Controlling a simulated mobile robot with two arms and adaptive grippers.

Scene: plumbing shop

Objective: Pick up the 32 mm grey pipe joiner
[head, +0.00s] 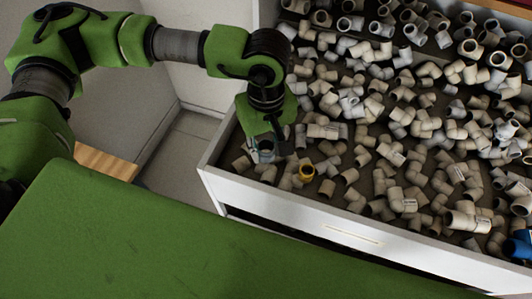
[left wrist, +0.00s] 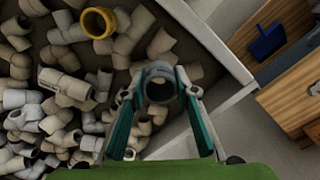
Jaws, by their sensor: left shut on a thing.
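A grey pipe joiner (left wrist: 160,88) is between the fingers of my left gripper (left wrist: 160,95) in the left wrist view. The gripper is shut on it, and its open round end faces the camera. In the head view, my left gripper (head: 268,138) is over the left front corner of the drawer, with the grey joiner (head: 265,152) at its fingertips. The drawer floor and other fittings lie behind the joiner; I cannot tell whether it touches them. My right gripper is not in view.
The open white drawer (head: 300,212) is full of loose grey and beige fittings (head: 395,150). A yellow-ringed fitting (head: 306,172) lies near its front and also shows in the left wrist view (left wrist: 98,22). A blue fitting (head: 519,245) is at the right. Wooden furniture (left wrist: 290,95) stands outside the drawer.

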